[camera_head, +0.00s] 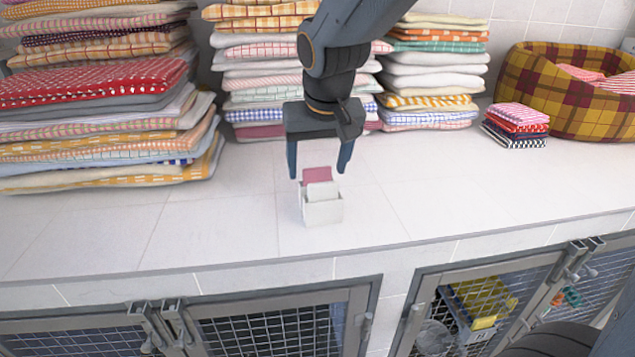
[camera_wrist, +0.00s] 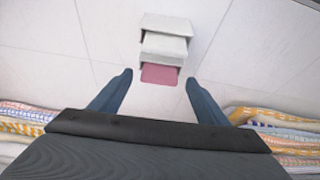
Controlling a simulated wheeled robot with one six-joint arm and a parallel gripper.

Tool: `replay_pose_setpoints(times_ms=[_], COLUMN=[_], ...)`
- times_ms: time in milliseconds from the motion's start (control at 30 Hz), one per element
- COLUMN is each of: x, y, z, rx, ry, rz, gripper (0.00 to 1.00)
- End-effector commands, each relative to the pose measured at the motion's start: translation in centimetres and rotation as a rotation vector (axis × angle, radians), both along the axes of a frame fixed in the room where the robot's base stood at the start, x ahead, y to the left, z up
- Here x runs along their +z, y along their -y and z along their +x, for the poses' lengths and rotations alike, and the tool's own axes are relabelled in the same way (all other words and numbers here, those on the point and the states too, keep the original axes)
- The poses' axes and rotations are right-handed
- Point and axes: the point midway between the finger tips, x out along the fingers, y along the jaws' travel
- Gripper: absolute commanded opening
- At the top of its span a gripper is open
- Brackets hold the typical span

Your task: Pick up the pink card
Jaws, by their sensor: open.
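The pink card (camera_head: 317,174) stands upright at the back of a small white holder (camera_head: 324,212) on the tiled counter. A whitish card (camera_head: 321,191) stands in front of it in the same holder. My gripper (camera_head: 319,174) is open above and just behind the holder, its fingers pointing down to either side of it. In the wrist view the pink card (camera_wrist: 159,74) lies between the two open fingertips (camera_wrist: 160,76), nearest the palm, with the white holder (camera_wrist: 166,25) beyond it. Nothing is between the fingers' grip; the lower part of the pink card is hidden in the holder.
Tall stacks of folded towels stand at the left (camera_head: 95,100), behind my gripper (camera_head: 262,75) and right of it (camera_head: 432,70). A plaid pet bed (camera_head: 570,90) and a small cloth pile (camera_head: 515,125) are at the right. The counter's front is clear, above mesh kennel doors (camera_head: 275,330).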

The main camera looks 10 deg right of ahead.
Motion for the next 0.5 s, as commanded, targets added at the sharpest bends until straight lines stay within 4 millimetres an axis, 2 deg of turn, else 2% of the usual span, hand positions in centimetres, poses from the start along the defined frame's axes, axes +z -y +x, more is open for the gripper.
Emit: replay_pose_setpoints(times_ms=[133, 367, 500], x=[-0.91, -1.00, -0.99], y=[0.08, 0.16, 0.15], z=[0.34, 0.42, 0.41], rx=[-0.001, -0.003, -0.003], ry=[-0.001, 0.000, 0.000], rz=[-0.001, 0.000, 0.000], gripper=[0.69, 0.69, 0.47])
